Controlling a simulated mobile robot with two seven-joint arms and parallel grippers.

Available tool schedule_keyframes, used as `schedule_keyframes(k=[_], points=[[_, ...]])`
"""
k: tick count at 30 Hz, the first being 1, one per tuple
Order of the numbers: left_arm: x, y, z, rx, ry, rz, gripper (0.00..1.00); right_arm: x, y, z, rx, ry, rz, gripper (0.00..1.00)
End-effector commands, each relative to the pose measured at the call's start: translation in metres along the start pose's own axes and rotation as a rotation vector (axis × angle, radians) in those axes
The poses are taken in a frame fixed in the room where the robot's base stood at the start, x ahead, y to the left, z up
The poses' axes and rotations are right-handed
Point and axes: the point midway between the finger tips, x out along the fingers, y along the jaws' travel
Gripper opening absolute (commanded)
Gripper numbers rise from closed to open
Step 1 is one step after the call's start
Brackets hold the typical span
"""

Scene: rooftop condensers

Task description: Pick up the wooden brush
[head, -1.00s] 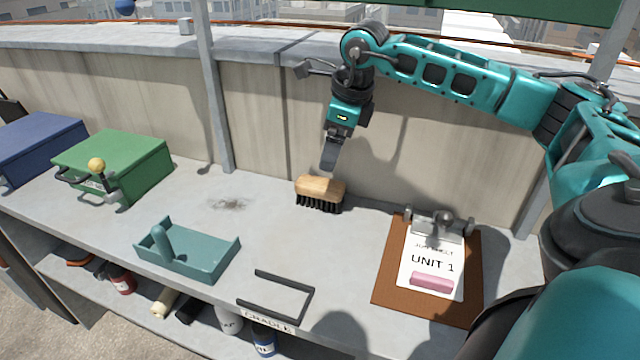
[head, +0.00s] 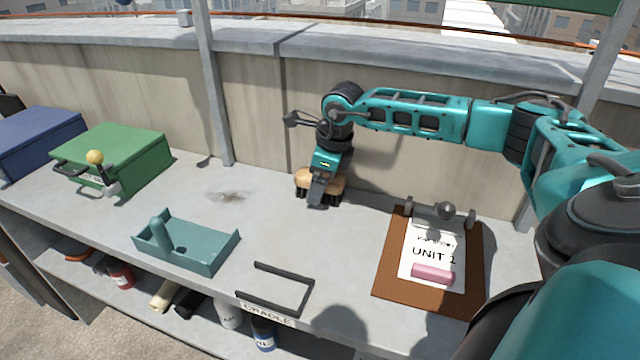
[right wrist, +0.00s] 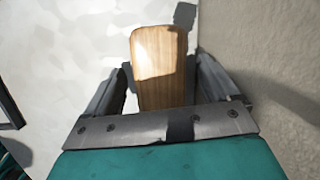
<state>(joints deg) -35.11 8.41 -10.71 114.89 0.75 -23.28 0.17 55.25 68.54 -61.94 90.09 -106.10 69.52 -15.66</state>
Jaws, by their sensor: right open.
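The wooden brush (head: 301,181) stands on the bench near the back wall, bristles down, partly hidden in the head view by my right gripper (head: 316,195). In the right wrist view the brush's light wooden back (right wrist: 160,65) lies between the two dark fingers of my right gripper (right wrist: 165,85). The fingers are open, one on each side of the wood, with a gap visible at the left. Whether either finger touches the brush I cannot tell. My left gripper is not in view.
A teal tray (head: 205,262) with an upright post and a black cradle frame (head: 285,268) are at the front. A brown clipboard (head: 390,291) with a pink block (head: 432,273) lies at right. Green (head: 125,150) and blue (head: 35,140) boxes stand at left. The wall (head: 255,120) is close behind the brush.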

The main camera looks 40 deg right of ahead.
Motion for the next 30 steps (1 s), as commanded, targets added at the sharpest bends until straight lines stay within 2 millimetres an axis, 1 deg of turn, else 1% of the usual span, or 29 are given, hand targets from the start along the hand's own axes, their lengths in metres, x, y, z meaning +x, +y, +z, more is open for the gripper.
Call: schedule_keyframes(k=[28,30], points=[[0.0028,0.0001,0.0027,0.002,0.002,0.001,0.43,0.0044,0.0009,-0.0009,-0.001,-0.001,0.001,0.88],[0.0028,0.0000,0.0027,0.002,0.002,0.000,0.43,0.0044,0.0009,-0.0009,-0.001,-0.001,0.001,0.83]])
